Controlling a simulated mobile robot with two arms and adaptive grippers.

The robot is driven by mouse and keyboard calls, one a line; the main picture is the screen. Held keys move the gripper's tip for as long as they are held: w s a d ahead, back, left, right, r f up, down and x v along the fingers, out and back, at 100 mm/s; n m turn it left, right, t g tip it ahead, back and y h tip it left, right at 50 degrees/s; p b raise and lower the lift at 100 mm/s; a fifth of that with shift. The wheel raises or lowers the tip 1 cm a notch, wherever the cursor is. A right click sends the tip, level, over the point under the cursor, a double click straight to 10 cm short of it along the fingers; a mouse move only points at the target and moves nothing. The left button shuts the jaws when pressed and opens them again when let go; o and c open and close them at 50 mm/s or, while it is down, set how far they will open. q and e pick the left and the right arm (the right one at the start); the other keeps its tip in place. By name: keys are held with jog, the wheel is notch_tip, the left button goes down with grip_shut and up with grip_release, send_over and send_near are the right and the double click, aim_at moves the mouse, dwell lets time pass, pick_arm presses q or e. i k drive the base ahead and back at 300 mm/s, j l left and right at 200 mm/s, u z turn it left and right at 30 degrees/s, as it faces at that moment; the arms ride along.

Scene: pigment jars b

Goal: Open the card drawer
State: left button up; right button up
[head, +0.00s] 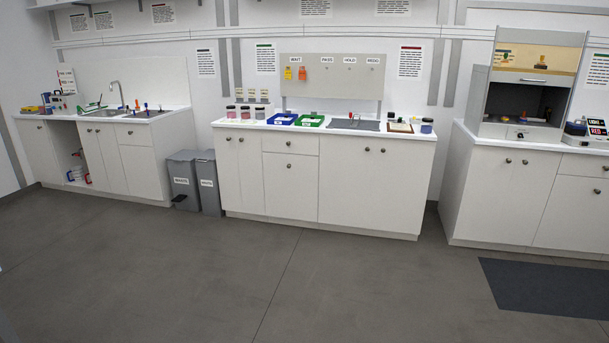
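Neither of my grippers is in view. In the head view, the middle counter's cabinet has a narrow column with a shallow upper drawer front (290,146) above a taller panel (290,190). A dark round knob (289,165) sits near the top of the taller panel. Both fronts look flush with the cabinet, so they appear shut. No label naming a card drawer is readable, so I cannot tell for sure which front is the card drawer.
Open grey floor (200,260) lies before the counters. Grey waste bins (183,182) stand left of the middle counter. Its top (330,131) holds jars, a blue tray (282,119) and a green tray (310,121). A dark mat (550,287) lies at right.

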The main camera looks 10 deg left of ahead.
aim_at(303, 143)
jog(key=i+j+u, duration=0.25)
jog(key=i+u, duration=0.15)
jog(key=i, duration=0.3)
jog(key=i+u, duration=0.35)
jog(key=i, duration=0.35)
jog(key=i+j, duration=0.1)
jog(key=i, duration=1.25)
jog(key=i+z, duration=0.1)
jog(key=i, duration=1.2)
jog(key=i+j+z, duration=0.2)
jog(key=i, duration=0.25)
jog(key=i+j+z, duration=0.2)
jog(key=i, duration=0.3)
